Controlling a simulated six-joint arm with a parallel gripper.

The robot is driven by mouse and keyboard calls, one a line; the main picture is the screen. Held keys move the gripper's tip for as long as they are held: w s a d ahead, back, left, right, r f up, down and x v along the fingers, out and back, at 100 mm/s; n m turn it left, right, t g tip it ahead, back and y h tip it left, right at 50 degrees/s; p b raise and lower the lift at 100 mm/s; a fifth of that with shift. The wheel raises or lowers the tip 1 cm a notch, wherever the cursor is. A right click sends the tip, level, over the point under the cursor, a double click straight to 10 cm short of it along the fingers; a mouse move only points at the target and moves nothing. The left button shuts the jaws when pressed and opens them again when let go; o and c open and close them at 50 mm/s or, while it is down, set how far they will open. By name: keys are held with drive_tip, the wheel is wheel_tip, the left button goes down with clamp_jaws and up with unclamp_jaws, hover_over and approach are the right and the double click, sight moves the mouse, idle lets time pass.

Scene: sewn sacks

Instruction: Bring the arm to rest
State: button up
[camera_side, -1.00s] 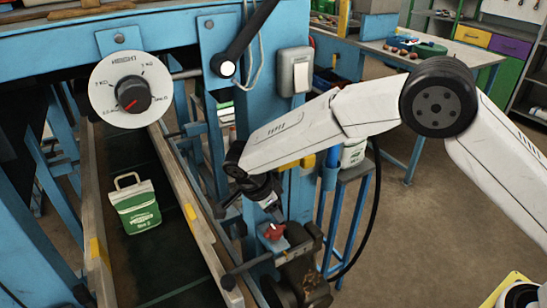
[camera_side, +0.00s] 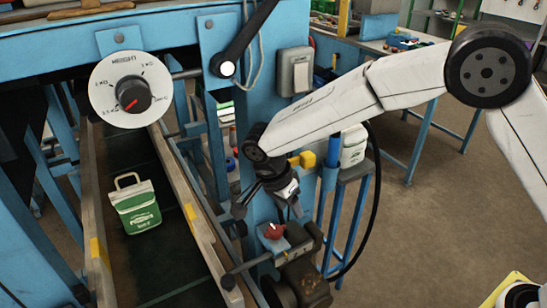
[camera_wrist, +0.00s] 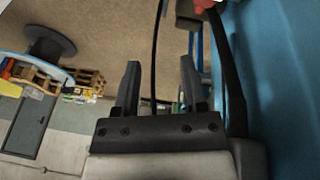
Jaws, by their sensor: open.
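My gripper (camera_wrist: 160,64) is open, with two dark fingers apart and nothing between them in the wrist view. In the side view my gripper (camera_side: 296,208) hangs beside the blue post, a little above and right of a red knob (camera_side: 273,231). It looks apart from the knob, but the gap is hard to judge. A green and white sack (camera_side: 138,207) with a loop handle stands on the dark belt (camera_side: 160,262), well to the left of the gripper.
A dial with a red pointer (camera_side: 131,90) and a black lever (camera_side: 245,40) are on the blue frame. A switch box (camera_side: 294,72) is on the post. A yellow part (camera_side: 304,160) is close to my wrist. A black cable (camera_side: 374,215) hangs behind. Open floor (camera_side: 430,225) lies to the right.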

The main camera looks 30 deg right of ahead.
drive_tip(key=s+d+r+n+t+y, duration=0.1)
drive_tip(key=s+d+n+t+y, duration=0.2)
drive_tip(key=s+d+n, duration=1.2)
drive_tip(key=d, duration=0.3)
drive_tip(key=shift+s+d+r+t, duration=0.2)
drive_tip(key=shift+s+r+t, duration=0.1)
drive_tip(key=shift+s+r, duration=0.05)
